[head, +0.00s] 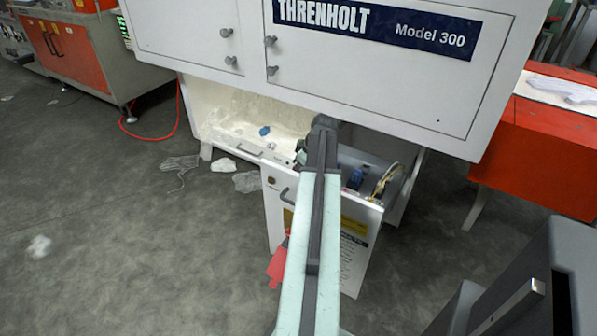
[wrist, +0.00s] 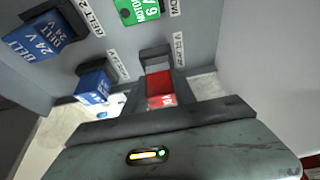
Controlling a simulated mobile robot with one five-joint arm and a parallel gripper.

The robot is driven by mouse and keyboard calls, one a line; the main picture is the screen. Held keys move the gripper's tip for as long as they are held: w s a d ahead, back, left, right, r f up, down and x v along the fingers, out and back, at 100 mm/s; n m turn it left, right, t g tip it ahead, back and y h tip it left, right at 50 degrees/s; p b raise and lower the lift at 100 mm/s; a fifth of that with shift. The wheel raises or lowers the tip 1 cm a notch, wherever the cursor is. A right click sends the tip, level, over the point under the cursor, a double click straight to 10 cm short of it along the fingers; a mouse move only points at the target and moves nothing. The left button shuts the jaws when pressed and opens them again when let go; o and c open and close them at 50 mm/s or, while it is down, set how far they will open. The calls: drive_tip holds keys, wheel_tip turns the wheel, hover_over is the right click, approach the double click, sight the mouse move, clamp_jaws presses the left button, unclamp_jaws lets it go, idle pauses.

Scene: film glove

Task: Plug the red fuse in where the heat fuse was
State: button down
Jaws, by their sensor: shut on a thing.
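In the wrist view my gripper (wrist: 157,101) is shut on the red fuse (wrist: 158,82), whose face has a small white label too blurred to read. The fuse's far end is right at a dark holder (wrist: 156,56) on the grey fuse panel (wrist: 115,62). I cannot tell whether it is in the holder or just in front of it. The label beside that holder is not readable. In the head view my gripper (head: 325,125) reaches into the open lower compartment of the machine, and the fuse is hidden behind my arm.
Blue belt fuses (wrist: 42,36) sit left of the holder, and a green motor fuse (wrist: 138,10) sits above it. The white machine body (head: 400,75) overhangs the compartment. An open front panel (head: 352,255) stands below my arm, with a red item (head: 278,262) beside it.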

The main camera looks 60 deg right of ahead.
drive_tip(key=shift+f+b, duration=0.9)
drive_tip(key=c, duration=0.9)
unclamp_jaws()
drive_tip(key=shift+r, duration=0.1)
drive_tip(key=p+v, duration=0.7)
drive_tip(key=shift+s+r, duration=0.15)
drive_tip(key=shift+r, duration=0.15)
